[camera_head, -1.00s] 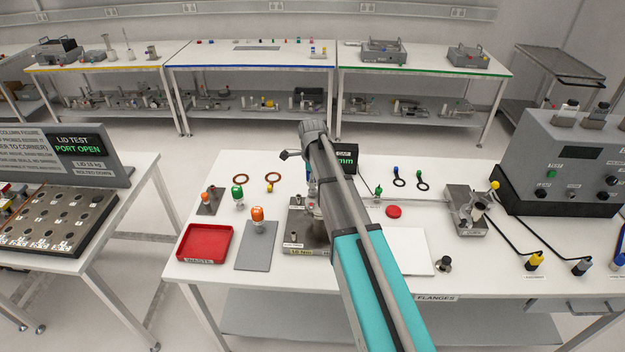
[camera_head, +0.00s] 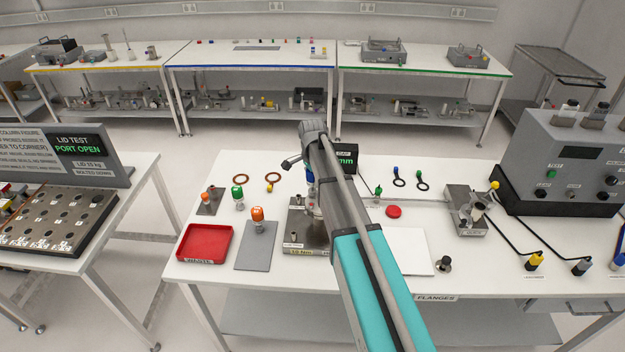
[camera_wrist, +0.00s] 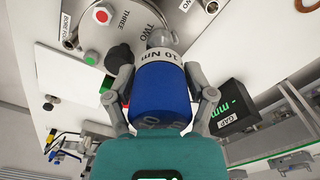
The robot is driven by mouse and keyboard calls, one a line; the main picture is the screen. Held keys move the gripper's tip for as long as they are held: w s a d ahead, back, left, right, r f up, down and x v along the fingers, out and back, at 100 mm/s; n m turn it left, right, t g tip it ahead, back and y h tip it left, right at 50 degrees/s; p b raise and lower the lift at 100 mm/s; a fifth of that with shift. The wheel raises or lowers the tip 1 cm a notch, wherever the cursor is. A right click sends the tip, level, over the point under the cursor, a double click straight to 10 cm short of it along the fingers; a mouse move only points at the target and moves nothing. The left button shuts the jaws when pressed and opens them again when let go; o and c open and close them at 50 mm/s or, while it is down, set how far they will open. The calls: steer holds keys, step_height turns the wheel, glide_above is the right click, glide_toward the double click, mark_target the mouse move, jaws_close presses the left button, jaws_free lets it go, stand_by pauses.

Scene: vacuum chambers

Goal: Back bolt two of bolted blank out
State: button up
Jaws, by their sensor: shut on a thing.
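My gripper (camera_wrist: 160,92) is shut around a blue driver (camera_wrist: 160,98) with a white band reading 10 Nm. The driver points at the round metal blank (camera_wrist: 120,32), at the bolt position marked TWO. Its tip and the head of bolt two are hidden behind the driver's front end, so I cannot tell whether they touch. The label THREE is readable on the blank beside a red-centred round part (camera_wrist: 101,15). In the head view, the blank's steel fixture (camera_head: 309,240) stands on the bench, and my arm hides most of the blank and gripper.
A red tray (camera_head: 204,243), a grey mat (camera_head: 257,250) and orange- and green-topped parts stand left of the fixture. A small gap display (camera_head: 347,158) stands close behind my arm. A white plate (camera_head: 408,250) and a clamp block (camera_head: 467,208) are to the right.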

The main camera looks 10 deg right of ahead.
stand_by(0.4)
steer(key=n, duration=0.5)
steer(key=shift+n, duration=0.9)
steer(key=n, duration=0.3)
steer(key=shift+n, duration=2)
steer(key=shift+n, duration=0.8)
steer(key=shift+r+n, duration=0.1)
steer(key=shift+n, duration=2.5)
